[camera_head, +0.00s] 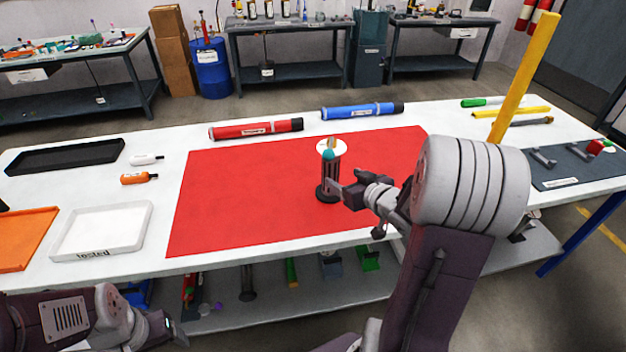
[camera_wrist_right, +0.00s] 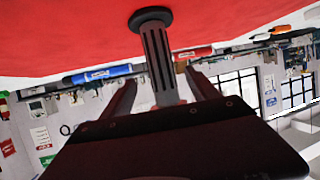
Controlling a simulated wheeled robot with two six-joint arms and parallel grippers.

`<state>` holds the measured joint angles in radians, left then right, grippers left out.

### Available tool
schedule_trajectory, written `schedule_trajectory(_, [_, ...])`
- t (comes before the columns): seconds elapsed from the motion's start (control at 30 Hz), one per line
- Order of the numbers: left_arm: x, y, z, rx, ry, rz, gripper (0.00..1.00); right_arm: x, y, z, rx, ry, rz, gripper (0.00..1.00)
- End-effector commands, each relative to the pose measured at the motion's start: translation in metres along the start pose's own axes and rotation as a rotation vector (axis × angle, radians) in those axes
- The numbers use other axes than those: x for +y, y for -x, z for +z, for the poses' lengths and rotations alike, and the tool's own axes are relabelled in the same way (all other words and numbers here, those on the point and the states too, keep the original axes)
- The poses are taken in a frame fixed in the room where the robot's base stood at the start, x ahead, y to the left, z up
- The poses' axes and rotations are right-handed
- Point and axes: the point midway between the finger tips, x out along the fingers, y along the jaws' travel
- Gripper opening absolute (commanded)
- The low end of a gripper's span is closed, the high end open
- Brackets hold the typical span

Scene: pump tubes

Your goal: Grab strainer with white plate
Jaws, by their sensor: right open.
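The strainer (camera_head: 323,172) stands upright on the red mat, a dark slotted cylinder with a black round base and a white plate (camera_head: 338,147) on top. A small teal part shows at the plate. My right gripper (camera_head: 338,188) is at the strainer's lower right side, open. In the right wrist view, which is upside down, the strainer (camera_wrist_right: 158,55) stands between the two spread fingers of my right gripper (camera_wrist_right: 160,88); the white plate is hidden there. Contact cannot be told. My left gripper (camera_head: 172,328) is low at the bottom left, away from the table top; its jaw state is unclear.
The red mat (camera_head: 240,195) is otherwise bare. A red tube (camera_head: 256,129) and a blue tube (camera_head: 361,111) lie behind it. A white tray (camera_head: 102,230), an orange tray (camera_head: 25,238) and a black tray (camera_head: 65,155) are left. A yellow post (camera_head: 524,75) rises at right.

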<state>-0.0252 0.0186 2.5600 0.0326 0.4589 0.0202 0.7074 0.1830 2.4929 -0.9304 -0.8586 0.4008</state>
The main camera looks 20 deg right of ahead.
Motion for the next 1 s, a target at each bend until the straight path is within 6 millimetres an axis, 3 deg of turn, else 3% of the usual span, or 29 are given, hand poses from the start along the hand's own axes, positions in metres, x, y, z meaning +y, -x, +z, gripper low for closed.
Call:
schedule_trajectory(0.13, [0.0, -0.009, 0.001, 0.0, 0.0, 0.0, 0.69, -0.002, -0.026, 0.002, -0.001, 0.002, -0.004, 0.69])
schedule_trajectory(0.37, [0.0, -0.011, 0.001, 0.0, 0.0, 0.0, 0.69, -0.001, -0.038, 0.0, -0.002, 0.002, -0.002, 0.69])
schedule_trajectory(0.6, [-0.001, -0.02, 0.002, 0.0, 0.0, 0.0, 0.69, -0.001, -0.079, -0.003, -0.003, 0.001, -0.002, 0.69])
schedule_trajectory(0.87, [-0.001, -0.02, 0.002, 0.0, 0.0, 0.0, 0.69, 0.0, -0.086, -0.005, -0.002, 0.0, 0.0, 0.69])
schedule_trajectory(0.9, [-0.001, -0.02, 0.002, 0.0, 0.0, 0.0, 0.69, 0.0, -0.086, -0.005, -0.002, 0.0, 0.0, 0.67])
schedule_trajectory(1.0, [-0.001, -0.02, 0.002, 0.0, 0.0, 0.0, 0.69, 0.0, -0.086, -0.005, -0.002, 0.001, 0.0, 0.39])
